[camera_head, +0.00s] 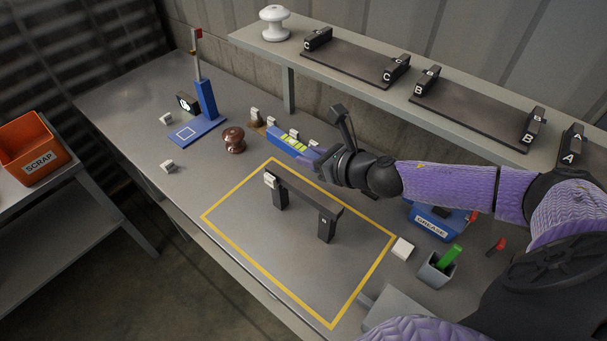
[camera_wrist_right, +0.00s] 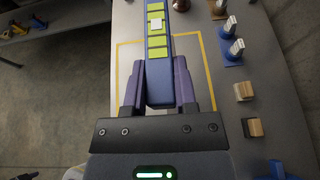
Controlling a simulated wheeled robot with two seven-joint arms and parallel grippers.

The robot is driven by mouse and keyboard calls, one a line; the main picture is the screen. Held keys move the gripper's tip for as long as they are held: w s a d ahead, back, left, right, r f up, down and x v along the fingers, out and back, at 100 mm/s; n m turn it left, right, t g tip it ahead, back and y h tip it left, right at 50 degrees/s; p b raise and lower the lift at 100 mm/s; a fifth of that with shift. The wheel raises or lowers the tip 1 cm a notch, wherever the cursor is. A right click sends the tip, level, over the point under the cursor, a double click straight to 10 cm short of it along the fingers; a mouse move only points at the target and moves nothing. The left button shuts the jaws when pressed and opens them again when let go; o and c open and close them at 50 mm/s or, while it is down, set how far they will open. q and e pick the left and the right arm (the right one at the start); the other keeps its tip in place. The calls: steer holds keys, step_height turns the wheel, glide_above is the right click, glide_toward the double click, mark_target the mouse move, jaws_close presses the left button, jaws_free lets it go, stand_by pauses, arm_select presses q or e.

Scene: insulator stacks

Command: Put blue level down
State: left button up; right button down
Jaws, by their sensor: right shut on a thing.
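The blue level (camera_head: 293,142) is a long blue bar with yellow-green windows. It lies between the fingers of my right gripper (camera_head: 312,164) near the back corner of the yellow-outlined area. In the right wrist view the level (camera_wrist_right: 156,48) sticks straight out from between the two fingers of my right gripper (camera_wrist_right: 159,85), which are shut on it. My left gripper is not in view.
A dark bridge-like stand (camera_head: 304,191) stands inside the yellow outline (camera_head: 237,197). A brown insulator (camera_head: 233,140) and a blue gauge post (camera_head: 207,98) are to the left. A shelf (camera_head: 350,82) runs behind. The grease box (camera_head: 432,222) and a grey cup (camera_head: 437,270) are right.

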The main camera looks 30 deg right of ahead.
mark_target(318, 197)
steer(key=shift+s+d+f, duration=0.3)
steer(key=shift+s+d, duration=0.1)
steer(key=shift+d, duration=0.3)
steer(key=shift+y, duration=0.3)
step_height(318, 197, down, 10)
steer(key=b, duration=0.5)
steer(key=shift+f, duration=0.1)
steer(key=shift+n, duration=0.3)
steer(key=c, duration=0.5)
jaws_free()
steer(key=shift+c, duration=0.2)
steer(key=shift+o, duration=0.7)
